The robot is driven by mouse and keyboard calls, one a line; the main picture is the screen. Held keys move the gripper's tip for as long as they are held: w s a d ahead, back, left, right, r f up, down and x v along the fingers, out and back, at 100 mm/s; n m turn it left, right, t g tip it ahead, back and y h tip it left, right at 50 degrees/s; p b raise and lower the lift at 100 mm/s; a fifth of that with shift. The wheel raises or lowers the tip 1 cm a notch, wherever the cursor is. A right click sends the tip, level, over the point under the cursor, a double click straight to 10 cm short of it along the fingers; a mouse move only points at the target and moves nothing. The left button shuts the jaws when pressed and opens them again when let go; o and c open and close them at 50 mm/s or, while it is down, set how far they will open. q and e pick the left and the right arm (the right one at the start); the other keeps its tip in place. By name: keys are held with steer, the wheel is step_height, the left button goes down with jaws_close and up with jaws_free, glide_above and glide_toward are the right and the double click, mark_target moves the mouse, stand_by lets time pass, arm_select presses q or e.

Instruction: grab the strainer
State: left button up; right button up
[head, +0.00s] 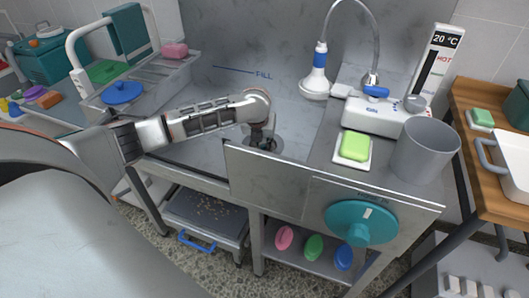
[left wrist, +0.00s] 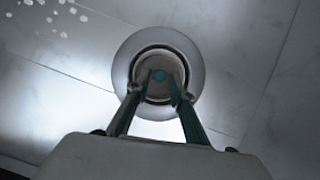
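The strainer (left wrist: 152,92) sits in the round drain of the grey basin, inside a pale metal ring (left wrist: 202,72). In the head view my left gripper (head: 262,143) is over the drain and hides most of the strainer. My right gripper is not in view.
The basin's front panel (head: 268,180) stands just in front of the drain, with a teal round handle (head: 362,223). A shower head (head: 316,84) stands at the back right. A green soap (head: 355,146) and grey cup (head: 425,150) are on the right ledge. The basin floor looks clear.

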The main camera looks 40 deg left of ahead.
mark_target(263, 145)
arm_select(q)
steer(key=x, duration=0.1)
steer(key=b+x, duration=0.1)
steer(key=x, duration=0.1)
steer(key=shift+s+f, duration=0.1)
steer(key=shift+f, duration=0.3)
steer(key=shift+w+a, duration=0.1)
steer(key=shift+w, duration=0.15)
steer(key=shift+r, duration=0.1)
jaws_close()
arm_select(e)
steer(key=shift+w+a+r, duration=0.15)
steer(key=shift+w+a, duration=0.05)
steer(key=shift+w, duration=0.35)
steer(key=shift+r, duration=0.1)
